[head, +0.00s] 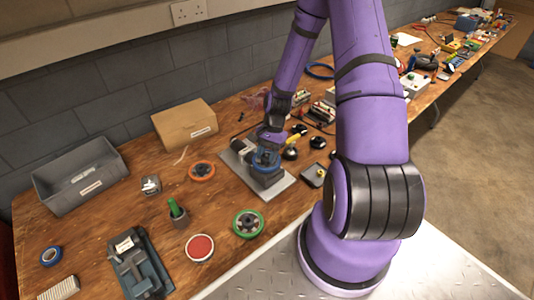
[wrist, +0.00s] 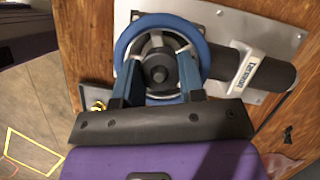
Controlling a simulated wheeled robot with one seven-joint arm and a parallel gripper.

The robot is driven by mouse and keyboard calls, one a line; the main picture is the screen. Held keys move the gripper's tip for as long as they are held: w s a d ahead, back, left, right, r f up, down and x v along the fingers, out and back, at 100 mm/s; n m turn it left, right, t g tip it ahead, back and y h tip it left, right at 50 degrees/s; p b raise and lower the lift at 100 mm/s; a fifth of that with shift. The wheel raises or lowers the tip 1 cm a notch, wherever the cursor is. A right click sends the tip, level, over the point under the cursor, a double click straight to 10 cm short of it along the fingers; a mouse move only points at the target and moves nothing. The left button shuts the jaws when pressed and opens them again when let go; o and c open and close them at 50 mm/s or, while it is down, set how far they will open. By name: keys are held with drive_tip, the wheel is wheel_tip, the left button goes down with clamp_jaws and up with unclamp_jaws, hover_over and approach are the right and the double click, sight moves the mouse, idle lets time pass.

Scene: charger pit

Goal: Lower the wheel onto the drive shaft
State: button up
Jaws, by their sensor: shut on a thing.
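The wheel shows light spokes and a dark round centre, facing up to the wrist camera. In the head view the wheel (head: 265,158) lies level over the block end of the drive unit (head: 268,177). The unit's black motor (wrist: 265,75) extends to the right in the wrist view. The drive shaft lies at the wheel's middle or beneath it; I cannot tell how far the hub sits on it. My gripper also shows in the head view (head: 270,146).
The grey base plate (head: 278,189) carries the drive unit. An orange wheel (head: 201,163) and a green wheel (head: 248,236) lie nearby. A grey bin (head: 85,186), a cardboard box (head: 185,125) and a small dark tray (head: 313,181) stand around on the wooden bench.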

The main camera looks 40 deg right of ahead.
sight(267, 154)
drive_tip(key=shift+f, duration=0.5)
idle(0.6)
drive_tip(key=o, duration=1.1)
drive_tip(key=c, duration=0.4)
drive_tip(key=shift+o, duration=0.2)
drive_tip(key=shift+r, duration=2.95)
